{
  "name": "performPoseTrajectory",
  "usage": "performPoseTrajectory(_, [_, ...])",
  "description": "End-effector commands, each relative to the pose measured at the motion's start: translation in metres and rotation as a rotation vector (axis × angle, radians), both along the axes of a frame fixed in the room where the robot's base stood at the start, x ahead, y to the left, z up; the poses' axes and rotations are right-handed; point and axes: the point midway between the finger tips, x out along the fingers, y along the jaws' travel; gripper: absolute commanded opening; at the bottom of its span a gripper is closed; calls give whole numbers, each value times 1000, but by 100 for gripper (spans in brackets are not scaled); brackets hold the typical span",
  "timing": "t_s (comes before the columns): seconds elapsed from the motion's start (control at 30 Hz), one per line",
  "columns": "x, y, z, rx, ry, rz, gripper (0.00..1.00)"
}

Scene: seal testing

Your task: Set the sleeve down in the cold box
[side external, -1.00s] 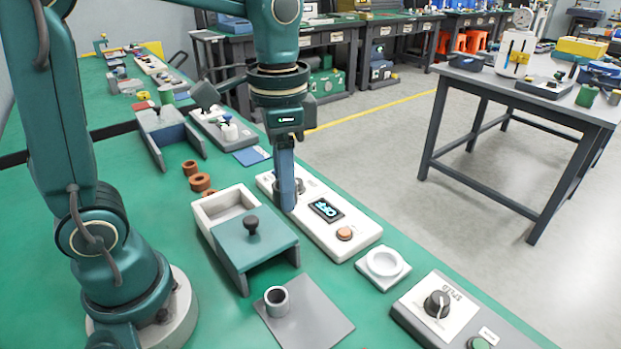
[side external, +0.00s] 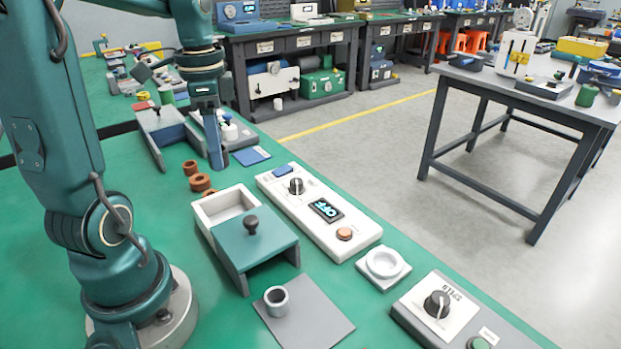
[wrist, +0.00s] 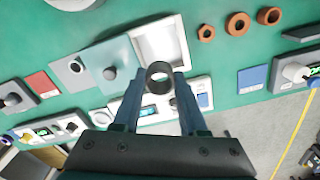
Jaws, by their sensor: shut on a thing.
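My gripper (side external: 217,160) hangs, pointing down, above the green bench, behind and left of the white box. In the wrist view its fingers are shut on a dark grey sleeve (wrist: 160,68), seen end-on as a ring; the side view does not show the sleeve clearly. The white open-topped box (side external: 206,216), seemingly the cold box, has a teal lid (side external: 262,252) with a dark knob, slid to one side. Its near part is covered and its far part is open and looks empty. In the wrist view the open part (wrist: 140,45) lies just beyond the sleeve.
A white control panel (side external: 325,235) with a lit display stands right of the box. Another grey tube (side external: 276,300) stands on a grey plate (side external: 318,325). Several copper-coloured rings (side external: 200,182) lie near my gripper.

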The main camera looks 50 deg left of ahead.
Motion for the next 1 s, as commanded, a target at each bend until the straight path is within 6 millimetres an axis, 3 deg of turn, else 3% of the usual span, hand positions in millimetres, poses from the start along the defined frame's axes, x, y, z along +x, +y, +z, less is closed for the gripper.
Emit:
performPoseTrajectory(0.1, [-1, -1, -21, -4, 5, -1, 0])
performPoseTrajectory(0.53, [-1, -2, -79, -4, 5, -1, 0])
performPoseTrajectory(1.0, [0, -1, -129, -1, 2, -1, 0])
